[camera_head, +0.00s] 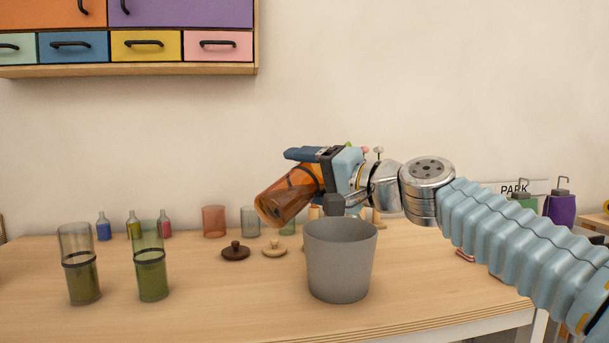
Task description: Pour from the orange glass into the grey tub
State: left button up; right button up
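The orange glass (284,203) is in my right gripper (313,177), which is shut around it. The glass is tilted well over, with its mouth end down and to the left, and it is up in the air to the upper left of the grey tub. Darker orange-brown shows inside the glass; I cannot tell how much liquid is in it. The grey tub (340,262) stands upright on the wooden table. The inside of the tub is mostly hidden from this angle. No stream of liquid shows. My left gripper is out of view.
Two tall glasses with green contents, a left one (82,280) and a right one (151,275), stand at the table's left. Small bottles (103,230), a reddish glass (214,222) and lids (236,252) stand behind. Drawers (73,48) hang on the wall. The front middle of the table is clear.

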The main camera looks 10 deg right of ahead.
aim_at(307, 193)
jog(key=shift+f, duration=0.1)
dwell(0.4)
jog(key=shift+f+m, duration=0.3)
jog(key=shift+m, duration=0.1)
jog(key=shift+f, duration=0.15)
dwell(0.5)
jog(key=shift+d+f+m+b, duration=0.1)
jog(key=shift+f+m+b, duration=0.1)
jog(key=shift+m+b, duration=0.25)
jog(key=shift+f, duration=0.1)
dwell(0.5)
jog(key=shift+w+f+m, duration=0.15)
jog(key=shift+f+m, duration=0.2)
jog(key=shift+m, duration=0.2)
jog(key=shift+f, duration=0.1)
dwell(0.4)
jog(key=shift+d+f+m+b, duration=0.1)
jog(key=shift+f+m+b, duration=0.2)
jog(key=shift+m, duration=0.1)
